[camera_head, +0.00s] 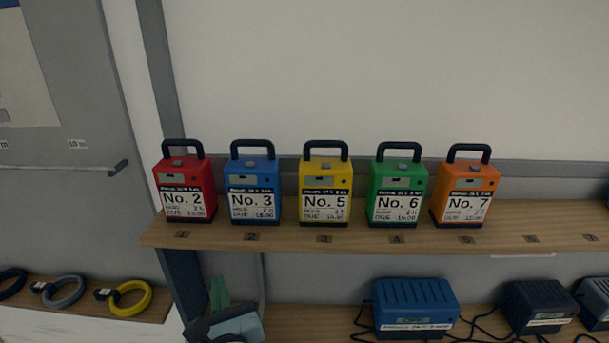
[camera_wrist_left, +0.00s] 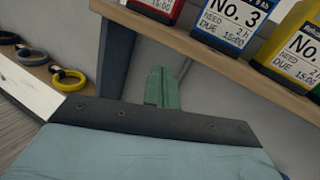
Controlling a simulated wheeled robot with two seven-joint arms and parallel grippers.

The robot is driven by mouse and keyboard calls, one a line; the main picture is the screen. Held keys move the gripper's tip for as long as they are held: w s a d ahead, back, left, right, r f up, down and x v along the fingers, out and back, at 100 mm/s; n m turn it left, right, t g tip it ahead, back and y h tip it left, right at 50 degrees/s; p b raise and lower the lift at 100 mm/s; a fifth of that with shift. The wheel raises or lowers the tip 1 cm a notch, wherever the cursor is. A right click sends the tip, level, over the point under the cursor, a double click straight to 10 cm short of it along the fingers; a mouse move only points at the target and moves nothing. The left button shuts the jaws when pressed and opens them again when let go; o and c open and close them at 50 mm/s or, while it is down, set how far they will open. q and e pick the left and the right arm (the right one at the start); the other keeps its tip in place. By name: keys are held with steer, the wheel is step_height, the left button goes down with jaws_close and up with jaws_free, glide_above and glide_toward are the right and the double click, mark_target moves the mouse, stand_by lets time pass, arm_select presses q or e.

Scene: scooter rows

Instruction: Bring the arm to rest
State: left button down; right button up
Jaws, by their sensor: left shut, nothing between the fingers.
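My left gripper (camera_head: 220,292) is low in the head view, below the front edge of the upper shelf and left of the blue charger. Its green fingers are shut with nothing between them. They also show in the left wrist view (camera_wrist_left: 163,88), pointing toward the space under the shelf, apart from any box. My right gripper is in neither view.
On the upper shelf (camera_head: 540,225) stand a red box (camera_head: 188,180), a blue box (camera_head: 253,183), a yellow box (camera_head: 325,180), a green box (camera_head: 397,184) and an orange box (camera_head: 466,186). Below are chargers (camera_head: 415,303) with cables; coiled rings (camera_head: 130,299) lie left.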

arm_select(q)
step_height(320, 180, up, 4)
steer(key=s+d+m+t+h, duration=0.1)
steer(key=d+m+t+h, duration=0.2)
steer(key=m+h, duration=0.5)
steer(key=s+d+f+m+g+h, duration=0.2)
steer(key=s+d+m+g+h, duration=0.15)
steer(key=m, duration=0.75)
steer(key=s+d+f+m+g+h, duration=0.2)
steer(key=s+f+m+h, duration=0.15)
steer(key=m, duration=0.85)
steer(key=s+a+f+m+g+y, duration=0.8)
steer(key=s+a+f+m+g, duration=0.35)
steer(key=s+a, duration=0.3)
step_height(320, 180, down, 33)
steer(key=s+a+m+g+b, duration=0.1)
steer(key=s+b, duration=0.1)
steer(key=b, duration=0.5)
steer(key=s+a+f+b, duration=0.1)
steer(key=s+f+b, duration=0.1)
steer(key=s+f, duration=0.6)
steer(key=s+a+f+g+y+b, duration=0.1)
steer(key=s+a+f+b, duration=0.1)
steer(key=s+f, duration=0.6)
step_height(320, 180, down, 4)
steer(key=shift+s+f+g+b, duration=0.1)
steer(key=shift+s+g+b, duration=0.2)
steer(key=shift+b, duration=0.4)
